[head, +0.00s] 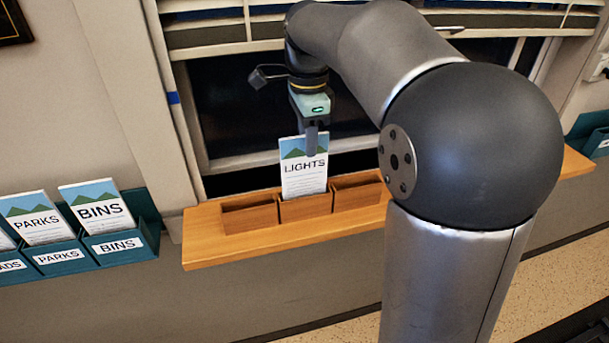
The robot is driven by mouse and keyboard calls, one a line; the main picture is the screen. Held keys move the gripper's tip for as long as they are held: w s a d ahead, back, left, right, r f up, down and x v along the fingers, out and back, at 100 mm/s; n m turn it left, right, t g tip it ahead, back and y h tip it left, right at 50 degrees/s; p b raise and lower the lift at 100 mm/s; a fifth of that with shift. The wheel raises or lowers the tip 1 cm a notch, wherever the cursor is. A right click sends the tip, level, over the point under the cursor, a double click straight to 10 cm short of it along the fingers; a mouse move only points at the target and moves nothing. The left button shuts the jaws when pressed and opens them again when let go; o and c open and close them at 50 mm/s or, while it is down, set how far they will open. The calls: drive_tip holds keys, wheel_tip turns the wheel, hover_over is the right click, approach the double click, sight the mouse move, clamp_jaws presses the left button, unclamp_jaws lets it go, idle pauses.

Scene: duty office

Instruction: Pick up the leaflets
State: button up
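White leaflets headed "LIGHTS" with a blue and green top (302,180) stand upright in the middle compartment of a wooden three-part holder (252,217). My gripper (312,150) points down at their top edge. One dark finger shows in front of the upper right part of the leaflets. The other finger is hidden, so I cannot tell whether the gripper is open or closed on them. More leaflets, headed "PARKS" (36,220) and "BINS" (99,208), stand in a teal labelled rack (118,247) at the left.
The wooden holder sits on a narrow wooden ledge (203,240) below a dark window with a blind (212,38). Its left and right compartments look empty. Another teal rack (594,142) is at the far right. My large arm covers the ledge's right half.

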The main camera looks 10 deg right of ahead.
drive_tip(key=shift+f, duration=1.9)
clamp_jaws()
drive_tip(key=shift+r, duration=0.15)
wheel_tip(320, 180, up, 10)
drive_tip(key=shift+f, duration=0.1)
